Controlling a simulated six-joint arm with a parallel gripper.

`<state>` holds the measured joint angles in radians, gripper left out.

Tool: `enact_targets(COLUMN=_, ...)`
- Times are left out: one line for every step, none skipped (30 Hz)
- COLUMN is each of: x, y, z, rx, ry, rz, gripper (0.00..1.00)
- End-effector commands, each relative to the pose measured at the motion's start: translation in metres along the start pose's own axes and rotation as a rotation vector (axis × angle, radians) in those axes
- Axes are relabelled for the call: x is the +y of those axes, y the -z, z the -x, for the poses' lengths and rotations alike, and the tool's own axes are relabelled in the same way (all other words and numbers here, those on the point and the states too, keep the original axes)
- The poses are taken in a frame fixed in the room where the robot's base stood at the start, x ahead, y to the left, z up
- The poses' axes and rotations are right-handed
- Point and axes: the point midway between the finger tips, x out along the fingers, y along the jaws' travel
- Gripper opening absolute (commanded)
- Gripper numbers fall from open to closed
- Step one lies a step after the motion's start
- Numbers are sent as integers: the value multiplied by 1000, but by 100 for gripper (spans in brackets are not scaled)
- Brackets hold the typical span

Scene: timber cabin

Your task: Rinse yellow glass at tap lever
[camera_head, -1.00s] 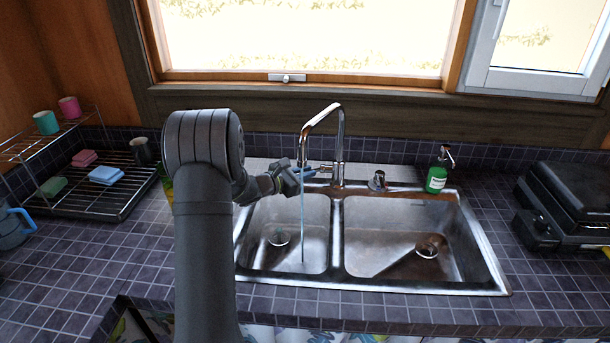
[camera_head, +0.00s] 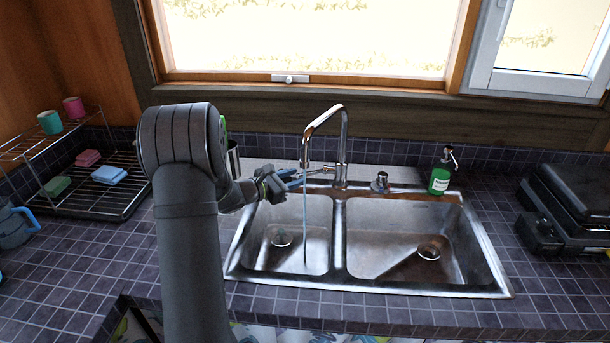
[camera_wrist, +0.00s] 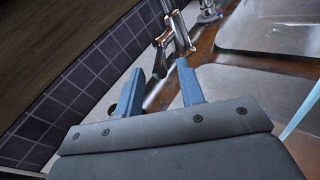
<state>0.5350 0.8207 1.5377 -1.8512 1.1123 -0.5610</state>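The chrome tap (camera_head: 342,140) stands behind the sink, and a thin blue stream of water (camera_head: 305,225) falls from its spout into the left basin. The tap lever (camera_head: 328,169) sticks out to the left low on the tap. My gripper (camera_head: 292,181) is just left of the lever, behind the left basin's rear edge. In the wrist view, my gripper's blue fingers (camera_wrist: 163,85) are apart with nothing between them, and the tap (camera_wrist: 172,38) is beyond their tips. I cannot see the yellow glass; my arm may hide it.
The two-basin sink (camera_head: 345,289) is empty. A green soap bottle (camera_head: 439,178) stands at its back right, and a dark case (camera_head: 570,205) is far right. A wire rack (camera_head: 125,190) with sponges is on the left, with two cups above. A container (camera_head: 233,158) is partly behind my arm.

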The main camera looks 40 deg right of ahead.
Motion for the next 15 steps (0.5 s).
enact_targets(x=2, y=0, z=14, rx=2, ry=-4, rz=0, gripper=35)
enact_targets(x=1, y=0, z=22, rx=2, ry=-4, rz=1, gripper=35)
enact_targets(x=1, y=0, z=32, rx=1, ry=-4, rz=1, gripper=35)
enact_targets(x=1, y=0, z=40, rx=2, ry=-4, rz=1, gripper=35)
enact_targets(x=1, y=0, z=47, rx=2, ry=-4, rz=1, gripper=35)
enact_targets(x=1, y=0, z=56, rx=1, ry=-4, rz=1, gripper=35)
enact_targets(x=1, y=0, z=63, rx=1, ry=-4, rz=1, gripper=35)
enact_targets(x=1, y=0, z=70, rx=2, ry=-4, rz=1, gripper=35)
enact_targets(x=1, y=0, z=78, rx=1, ry=-3, rz=1, gripper=35)
enact_targets(x=1, y=0, z=84, rx=1, ry=-3, rz=1, gripper=35)
enact_targets(x=1, y=0, z=89, rx=1, ry=-3, rz=1, gripper=35)
enact_targets(x=0, y=0, z=95, rx=2, ry=-2, rz=1, gripper=35)
enact_targets(x=1, y=0, z=99, rx=1, ry=-2, rz=0, gripper=35)
enact_targets(x=1, y=0, z=103, rx=1, ry=-2, rz=0, gripper=35)
enact_targets(x=1, y=0, z=107, rx=1, ry=-1, rz=1, gripper=35)
